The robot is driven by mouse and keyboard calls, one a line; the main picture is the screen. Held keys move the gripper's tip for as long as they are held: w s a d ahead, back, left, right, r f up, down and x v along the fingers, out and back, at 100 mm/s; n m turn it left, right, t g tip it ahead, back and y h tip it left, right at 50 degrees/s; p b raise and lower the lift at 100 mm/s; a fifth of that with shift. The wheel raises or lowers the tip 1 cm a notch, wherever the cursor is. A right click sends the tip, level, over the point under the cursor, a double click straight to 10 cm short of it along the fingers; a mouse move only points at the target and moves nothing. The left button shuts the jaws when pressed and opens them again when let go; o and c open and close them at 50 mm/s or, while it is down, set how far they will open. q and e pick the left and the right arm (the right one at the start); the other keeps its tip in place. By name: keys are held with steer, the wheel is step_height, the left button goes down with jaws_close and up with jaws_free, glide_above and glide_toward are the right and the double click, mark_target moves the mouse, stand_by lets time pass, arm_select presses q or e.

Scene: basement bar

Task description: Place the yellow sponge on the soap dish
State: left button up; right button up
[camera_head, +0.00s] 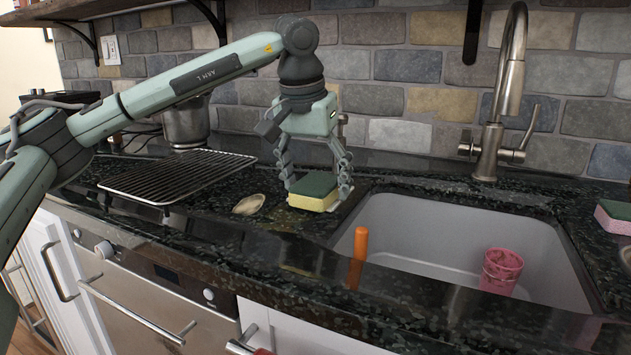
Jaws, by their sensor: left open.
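The yellow sponge (313,201) with a dark green top lies on the dark counter, just left of the sink. My left gripper (318,186) points down over it, fingers spread, one finger on each side of the sponge. The jaws are open; I cannot tell whether the fingertips touch it. A small beige oval dish (249,204), perhaps the soap dish, lies on the counter to the left of the sponge. A pale strip shows right of the sponge by the sink edge, partly hidden by the finger. My right gripper is not in view.
The sink (430,235) holds a pink cup (501,271); a tall faucet (490,150) is behind. An orange stick (360,243) rises at the front edge. A pink sponge (612,222) lies far right.

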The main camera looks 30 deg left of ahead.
mark_target(308, 189)
arm_select(q)
steer(key=shift+r, duration=0.1)
steer(key=v, duration=1.2)
steer(key=shift+p, duration=0.35)
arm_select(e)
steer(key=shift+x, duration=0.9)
arm_select(q)
steer(key=shift+d, duration=0.1)
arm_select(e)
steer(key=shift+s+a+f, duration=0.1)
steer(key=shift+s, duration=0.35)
